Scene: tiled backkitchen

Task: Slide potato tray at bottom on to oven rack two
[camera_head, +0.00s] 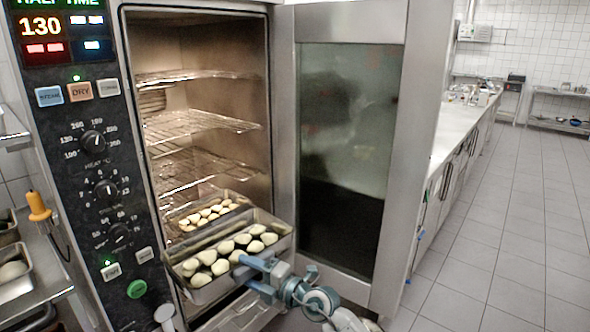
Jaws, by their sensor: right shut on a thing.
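A metal tray (214,289) of pale potatoes sits low at the oven mouth, partly sticking out over the front edge. A second tray of potatoes (205,214) lies behind it, deeper in the oven. My right gripper (246,264) is shut on the front wall of the nearer tray, right of its middle. Wire racks show above the trays: an upper one (196,77), a middle one (200,123) and a lower one (205,168). They look empty. What supports the nearer tray is hidden. My left gripper is not in view.
The oven door (348,150) stands open to the right, close to my right arm. The control panel (92,165) borders the oven mouth on the left. A side counter with pans (15,285) is at far left. Tiled floor (500,230) is free at right.

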